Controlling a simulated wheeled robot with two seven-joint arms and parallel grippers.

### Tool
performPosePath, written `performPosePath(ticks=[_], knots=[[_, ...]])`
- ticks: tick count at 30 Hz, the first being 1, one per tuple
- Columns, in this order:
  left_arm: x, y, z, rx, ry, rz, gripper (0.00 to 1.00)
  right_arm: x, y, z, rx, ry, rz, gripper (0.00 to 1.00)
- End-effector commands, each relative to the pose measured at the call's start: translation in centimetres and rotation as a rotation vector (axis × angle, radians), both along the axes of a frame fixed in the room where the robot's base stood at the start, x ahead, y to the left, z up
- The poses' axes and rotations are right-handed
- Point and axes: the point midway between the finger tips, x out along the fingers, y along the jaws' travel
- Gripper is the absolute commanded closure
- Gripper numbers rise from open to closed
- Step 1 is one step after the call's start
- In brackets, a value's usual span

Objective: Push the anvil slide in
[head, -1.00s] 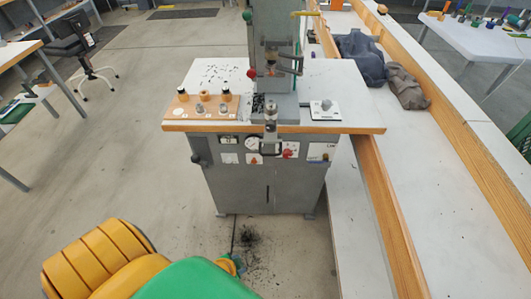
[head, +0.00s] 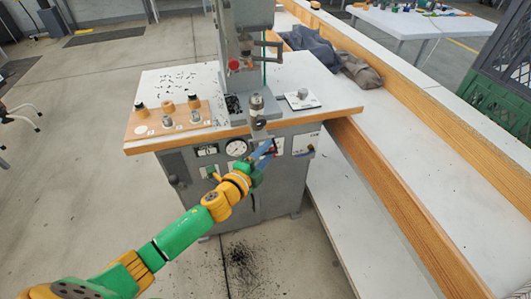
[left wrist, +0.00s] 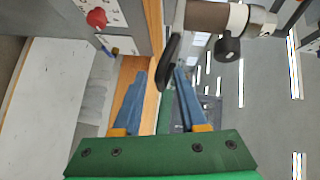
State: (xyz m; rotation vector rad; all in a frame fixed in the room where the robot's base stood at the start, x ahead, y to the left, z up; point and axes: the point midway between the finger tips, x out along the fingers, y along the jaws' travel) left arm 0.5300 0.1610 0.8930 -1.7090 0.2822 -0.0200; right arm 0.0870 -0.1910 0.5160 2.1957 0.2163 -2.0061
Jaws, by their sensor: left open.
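The eyelet press (head: 240,85) stands on a grey cabinet with a white, wood-edged top. Its anvil slide (head: 257,110) sticks out at the front edge of the top, with a metal cylinder on it. My left gripper (head: 268,150) is open in front of the cabinet, just below the slide's outer end. In the left wrist view, the blue fingers (left wrist: 160,85) are apart, and the slide's black handle (left wrist: 168,62) shows at and beyond the tips, nearer the right finger. I cannot tell whether they touch. In the head view my gripper mostly hides the handle. My right gripper is out of view.
A wooden block with knobs and small cups (head: 168,118) sits left on the top. A white plate with a knob (head: 302,98) is at right. A wood-edged bench (head: 390,150) runs along the right side. Dark scraps (head: 240,265) litter the floor.

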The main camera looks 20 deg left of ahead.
Motion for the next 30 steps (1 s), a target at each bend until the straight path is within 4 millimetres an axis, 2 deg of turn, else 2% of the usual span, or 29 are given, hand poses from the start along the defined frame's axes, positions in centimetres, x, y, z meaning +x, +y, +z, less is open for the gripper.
performPosePath(ticks=[9,11,14,30], knots=[[0.44,-0.12,-0.08,-0.001,0.001,-0.001,0.58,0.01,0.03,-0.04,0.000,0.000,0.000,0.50],[0.43,-0.11,-0.09,-0.001,0.001,-0.001,0.72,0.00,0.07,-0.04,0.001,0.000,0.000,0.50],[0.41,-0.10,-0.12,-0.001,0.001,0.000,0.99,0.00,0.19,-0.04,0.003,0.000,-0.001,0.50],[0.42,-0.12,-0.09,-0.002,0.001,-0.001,1.00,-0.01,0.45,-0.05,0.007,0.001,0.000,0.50]])
